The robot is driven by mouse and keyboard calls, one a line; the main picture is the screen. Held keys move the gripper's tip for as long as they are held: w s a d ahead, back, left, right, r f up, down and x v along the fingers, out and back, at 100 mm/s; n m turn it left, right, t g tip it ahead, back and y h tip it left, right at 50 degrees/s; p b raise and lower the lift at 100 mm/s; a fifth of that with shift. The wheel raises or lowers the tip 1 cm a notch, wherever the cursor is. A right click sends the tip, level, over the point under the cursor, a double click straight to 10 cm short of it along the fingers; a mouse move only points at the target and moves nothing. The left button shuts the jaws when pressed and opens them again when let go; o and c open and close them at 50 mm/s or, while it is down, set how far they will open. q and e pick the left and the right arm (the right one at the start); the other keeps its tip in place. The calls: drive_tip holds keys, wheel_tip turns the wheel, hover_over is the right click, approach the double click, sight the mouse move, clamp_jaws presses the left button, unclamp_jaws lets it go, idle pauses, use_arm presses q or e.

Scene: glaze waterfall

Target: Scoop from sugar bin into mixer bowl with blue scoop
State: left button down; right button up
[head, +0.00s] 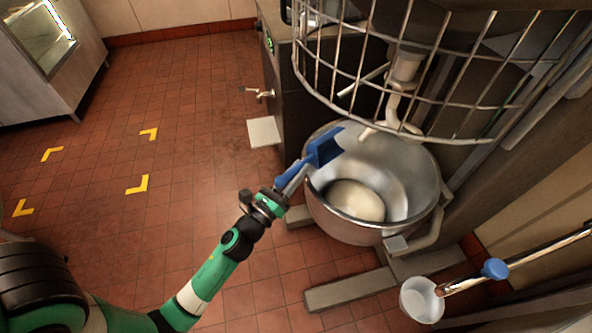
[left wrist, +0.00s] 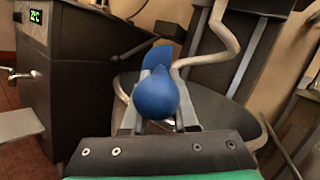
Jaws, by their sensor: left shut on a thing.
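My left gripper (head: 289,188) is shut on the handle of the blue scoop (head: 323,149), and the scoop's head reaches over the near-left rim of the mixer bowl (head: 315,205). The blue scoop also shows in the left wrist view (left wrist: 156,95), with its round handle end towards the camera. Pale contents (head: 355,200) lie in the bottom of the bowl. I cannot tell whether the scoop holds anything. No sugar bin can be made out. My right gripper is not in view.
A wire guard (head: 420,75) and the mixer's hook (head: 393,105) hang above the bowl. A dark machine with a tap (head: 262,93) stands behind.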

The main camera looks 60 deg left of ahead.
use_arm(q)
drive_tip(key=shift+r, duration=0.1)
idle(0.3)
drive_tip(key=n+p, duration=0.1)
drive_tip(key=r+n+g+p, duration=0.1)
drive_tip(key=n, duration=0.1)
drive_tip(key=shift+y, duration=0.3)
drive_tip(key=shift+n+g+p, duration=0.3)
drive_tip(key=shift+n+p, duration=0.1)
drive_tip(key=shift+n, duration=0.6)
drive_tip(key=shift+f+n+y, duration=0.15)
drive_tip(key=shift+n+y, duration=0.15)
drive_tip(key=shift+n, duration=0.1)
drive_tip(key=shift+a, duration=0.1)
drive_tip(key=s+a+r+n+g+p, duration=0.1)
drive_tip(key=s+n+p, duration=0.4)
drive_tip(key=p, duration=0.9)
drive_tip(key=s+a+r+n+g+h+p, duration=0.1)
drive_tip(key=s+a+r+n+p, duration=0.1)
drive_tip(key=s+n+p, duration=0.3)
drive_tip(key=s+a+p, duration=0.1)
drive_tip(key=s+p, duration=0.3)
drive_tip(key=p, duration=0.5)
drive_tip(key=shift+r+g+h+p, duration=0.15)
drive_tip(key=shift+g+h+p, duration=0.15)
drive_tip(key=shift+g+p, duration=0.1)
